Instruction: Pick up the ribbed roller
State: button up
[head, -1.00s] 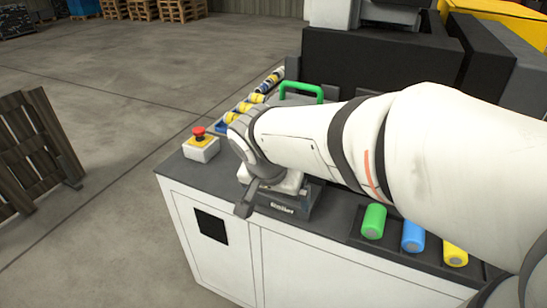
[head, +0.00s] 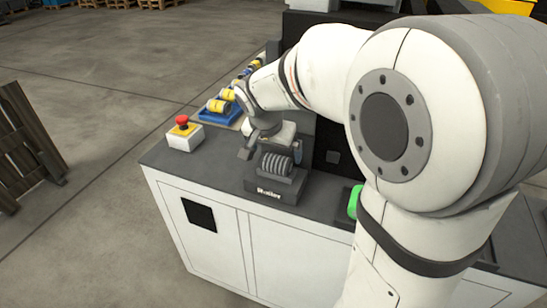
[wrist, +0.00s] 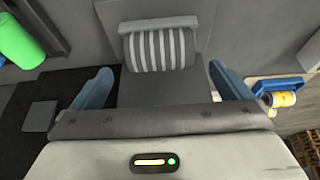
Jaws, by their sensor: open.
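The ribbed roller (head: 275,164) is grey with raised rings. It lies in a dark, labelled holder (head: 270,194) on the cabinet top. In the wrist view the roller (wrist: 158,50) shows as light and dark stripes at the top centre, above the holder's dark face. My gripper (wrist: 161,84) is open, with its two blue-grey fingers apart and nothing between them gripped. The roller appears beyond the fingertips, roughly centred between them. In the head view my gripper is just behind and above the roller, and one finger is partly hidden.
A red emergency button (head: 182,121) on a box stands left of the holder. A blue tray (head: 232,117) with yellow rollers lies behind it. A green cylinder (head: 354,202) is to the right, partly hidden by my arm. A dark machine stands at the back.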

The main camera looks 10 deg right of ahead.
aim_at(276, 156)
jog(key=x, duration=0.5)
jog(key=c, duration=1.1)
jog(key=shift+c, duration=0.2)
